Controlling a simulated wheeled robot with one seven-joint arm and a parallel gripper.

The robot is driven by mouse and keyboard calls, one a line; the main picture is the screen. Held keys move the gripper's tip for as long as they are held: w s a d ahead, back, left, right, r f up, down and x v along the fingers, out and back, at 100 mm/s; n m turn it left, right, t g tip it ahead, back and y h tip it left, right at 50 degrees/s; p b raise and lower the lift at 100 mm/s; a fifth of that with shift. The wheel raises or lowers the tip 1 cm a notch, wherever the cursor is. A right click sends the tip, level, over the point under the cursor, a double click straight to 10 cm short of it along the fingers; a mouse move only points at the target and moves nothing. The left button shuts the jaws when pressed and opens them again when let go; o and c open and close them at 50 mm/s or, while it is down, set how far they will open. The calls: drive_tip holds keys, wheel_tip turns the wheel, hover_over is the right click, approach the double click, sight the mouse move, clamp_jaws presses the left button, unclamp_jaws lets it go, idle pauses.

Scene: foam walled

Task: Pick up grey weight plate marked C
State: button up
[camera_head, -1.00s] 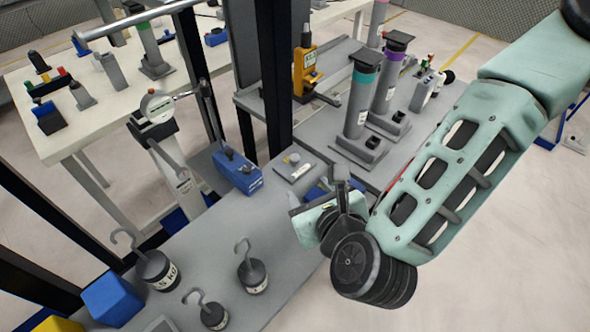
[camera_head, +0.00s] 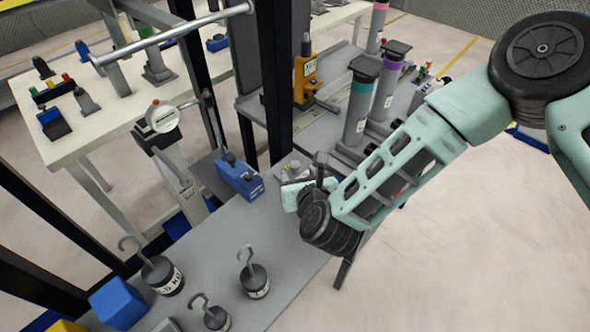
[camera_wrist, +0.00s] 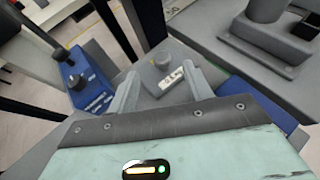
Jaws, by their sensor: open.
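A grey plate with a round knob and a small white label (camera_wrist: 160,80) lies on the grey bench, between and just beyond my fingers in the wrist view. Its label is too small to read, so I cannot confirm the letter C. In the head view my arm hides most of it. My gripper (camera_wrist: 161,72) is open, with one finger to each side of the plate in the picture and nothing held. I cannot tell how far above the plate the fingertips are.
A blue box (camera_head: 239,176) with knobs stands left of the gripper. Hooked weights (camera_head: 254,280) and a blue cube (camera_head: 118,303) stand nearer on the bench. A dark upright post (camera_head: 277,80) rises behind. Grey columns (camera_head: 358,105) stand on the bench beyond.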

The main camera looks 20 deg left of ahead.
sight(295, 163)
drive_tip(key=p+x, duration=0.1)
drive_tip(key=x, duration=0.4)
drive_tip(key=shift+w+d+r+p, duration=0.1)
drive_tip(key=shift+w+r+p, duration=0.05)
drive_tip(key=shift+p, duration=0.15)
drive_tip(key=shift+c, duration=0.2)
clamp_jaws()
drive_tip(key=shift+r, duration=0.1)
